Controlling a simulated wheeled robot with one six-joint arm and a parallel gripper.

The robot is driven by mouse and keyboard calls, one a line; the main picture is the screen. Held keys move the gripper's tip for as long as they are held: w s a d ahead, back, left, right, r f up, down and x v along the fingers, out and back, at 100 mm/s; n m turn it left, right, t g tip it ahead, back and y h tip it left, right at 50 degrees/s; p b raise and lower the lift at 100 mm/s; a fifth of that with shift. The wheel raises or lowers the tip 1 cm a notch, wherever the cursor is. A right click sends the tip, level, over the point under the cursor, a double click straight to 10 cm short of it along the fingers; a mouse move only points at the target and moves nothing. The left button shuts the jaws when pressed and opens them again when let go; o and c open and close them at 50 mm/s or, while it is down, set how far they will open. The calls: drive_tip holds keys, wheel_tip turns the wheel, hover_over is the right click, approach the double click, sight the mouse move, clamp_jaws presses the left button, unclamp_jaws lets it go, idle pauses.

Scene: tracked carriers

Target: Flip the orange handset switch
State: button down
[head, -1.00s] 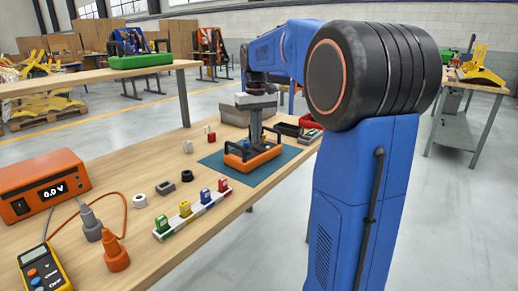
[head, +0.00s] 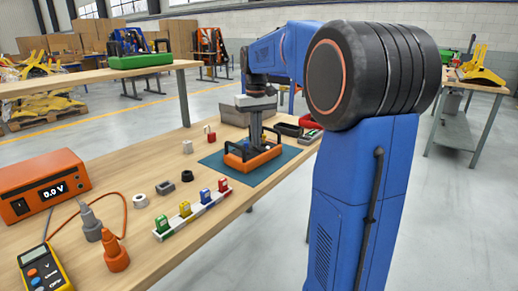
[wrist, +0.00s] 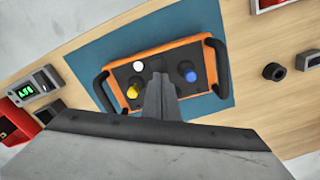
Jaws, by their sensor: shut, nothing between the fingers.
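The orange handset (head: 262,160) with black side handles lies on a blue-green mat (head: 288,160) on the bench. In the wrist view the handset (wrist: 172,60) shows a black panel with a white button (wrist: 138,66), a yellow knob (wrist: 132,92) and a blue knob (wrist: 189,73). My gripper (wrist: 157,78) is shut and empty, pointing down at the middle of the panel between the yellow and blue knobs. It also shows over the handset in the head view (head: 253,145). The fingers cover the panel's middle, so the switch there and any contact cannot be made out.
A rail with several coloured padlock-like pieces (head: 194,214) lies nearer on the bench, beside small dark and white parts (head: 165,187). An orange meter (head: 40,186) stands at left. In the wrist view a device with a green display (wrist: 33,90) lies left of the mat.

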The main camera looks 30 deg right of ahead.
drive_tip(key=shift+f, duration=0.35)
wheel_tip(320, 180, up, 7)
idle(1.2)
idle(0.5)
